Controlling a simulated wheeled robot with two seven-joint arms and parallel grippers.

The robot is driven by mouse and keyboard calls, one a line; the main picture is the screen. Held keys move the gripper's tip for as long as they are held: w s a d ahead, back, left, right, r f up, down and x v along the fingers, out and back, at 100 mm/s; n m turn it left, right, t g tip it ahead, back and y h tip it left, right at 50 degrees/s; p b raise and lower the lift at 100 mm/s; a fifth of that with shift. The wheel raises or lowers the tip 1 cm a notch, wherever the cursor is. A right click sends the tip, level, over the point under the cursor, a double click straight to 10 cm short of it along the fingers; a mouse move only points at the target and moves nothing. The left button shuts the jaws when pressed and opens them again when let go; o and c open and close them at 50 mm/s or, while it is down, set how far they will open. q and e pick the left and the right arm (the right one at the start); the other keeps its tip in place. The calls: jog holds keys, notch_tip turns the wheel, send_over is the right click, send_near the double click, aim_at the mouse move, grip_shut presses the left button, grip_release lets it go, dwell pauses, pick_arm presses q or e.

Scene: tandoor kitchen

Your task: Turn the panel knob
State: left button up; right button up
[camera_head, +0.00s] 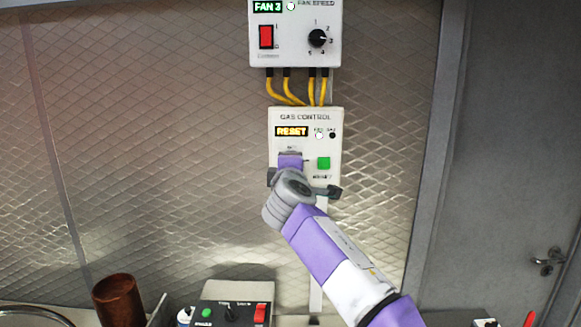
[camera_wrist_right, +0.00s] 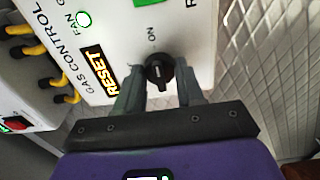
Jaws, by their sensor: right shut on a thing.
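The white GAS CONTROL panel (camera_head: 334,148) is mounted on the wall in the middle of the head view. Its orange display (camera_head: 291,131) reads RESET. My right gripper (camera_head: 290,170) is at the panel's lower left and hides the knob in that view. In the right wrist view, the black panel knob (camera_wrist_right: 159,71) sits between the fingertips of my right gripper (camera_wrist_right: 160,82), beside an ON label. The gripper is shut on the knob. A green button (camera_head: 324,163) is to the right of the gripper. My left gripper is not in view.
A FAN SPEED box (camera_head: 290,48) with a red switch and black dial hangs above, joined by several yellow cables (camera_head: 288,90). A switch box (camera_head: 233,292) and a brown cylinder (camera_head: 118,298) stand below. A grey door (camera_head: 510,150) is at right.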

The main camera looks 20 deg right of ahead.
jog(key=o, duration=1)
jog(key=shift+o, duration=0.2)
jog(key=b+v, duration=0.2)
jog(key=v, duration=0.5)
jog(key=shift+s+b, duration=0.3)
jog(key=shift+b, duration=0.1)
jog(key=shift+a+r, duration=0.1)
jog(key=shift+r, duration=0.05)
